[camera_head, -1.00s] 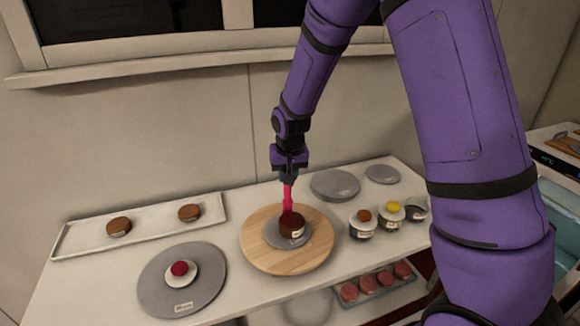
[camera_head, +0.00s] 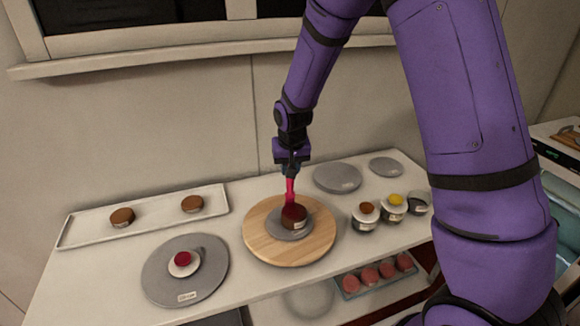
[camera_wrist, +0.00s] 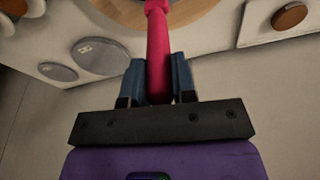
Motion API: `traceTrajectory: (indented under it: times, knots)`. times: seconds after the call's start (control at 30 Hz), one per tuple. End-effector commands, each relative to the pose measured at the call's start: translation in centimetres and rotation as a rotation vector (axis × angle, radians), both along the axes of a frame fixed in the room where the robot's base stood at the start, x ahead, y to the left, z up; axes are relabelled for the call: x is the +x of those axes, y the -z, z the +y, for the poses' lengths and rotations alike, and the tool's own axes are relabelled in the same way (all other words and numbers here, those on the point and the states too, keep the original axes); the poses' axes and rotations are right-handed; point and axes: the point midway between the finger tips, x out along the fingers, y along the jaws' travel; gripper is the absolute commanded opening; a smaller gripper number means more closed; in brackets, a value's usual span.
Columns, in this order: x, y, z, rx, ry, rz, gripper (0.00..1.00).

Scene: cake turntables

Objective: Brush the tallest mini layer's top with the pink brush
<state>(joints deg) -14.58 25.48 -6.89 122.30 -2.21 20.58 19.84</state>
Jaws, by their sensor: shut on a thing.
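My gripper (camera_head: 291,172) is shut on the handle of the pink brush (camera_head: 290,191). The wrist view also shows the brush (camera_wrist: 158,55) between the two fingers. The brush points down, its lower end at the top of a brown mini layer (camera_head: 296,216) on a small grey disc on the round wooden turntable (camera_head: 262,246). I cannot tell if the bristles touch it. Two flatter brown layers, one left (camera_head: 122,217) and one right (camera_head: 192,203), sit on the white tray. The layer under the brush looks the tallest.
A grey turntable (camera_head: 160,285) at the left bears a small white piece with a red top (camera_head: 183,259). Two empty grey discs, (camera_head: 337,178) and a smaller disc (camera_head: 386,167), lie behind. Pink pieces (camera_head: 369,276) sit on a lower shelf.

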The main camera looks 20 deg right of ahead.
Motion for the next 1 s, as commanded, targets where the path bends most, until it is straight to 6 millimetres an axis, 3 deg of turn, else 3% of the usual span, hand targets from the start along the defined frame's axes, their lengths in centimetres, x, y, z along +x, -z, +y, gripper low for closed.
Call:
traceTrajectory:
  times: [0.67, 1.0]
  knots:
    - [-0.1, 0.7, 0.1, 0.000, 0.000, 0.000, 0.00]
    - [-1.5, 0.6, 1.0, 0.000, -0.002, 0.001, 0.00]
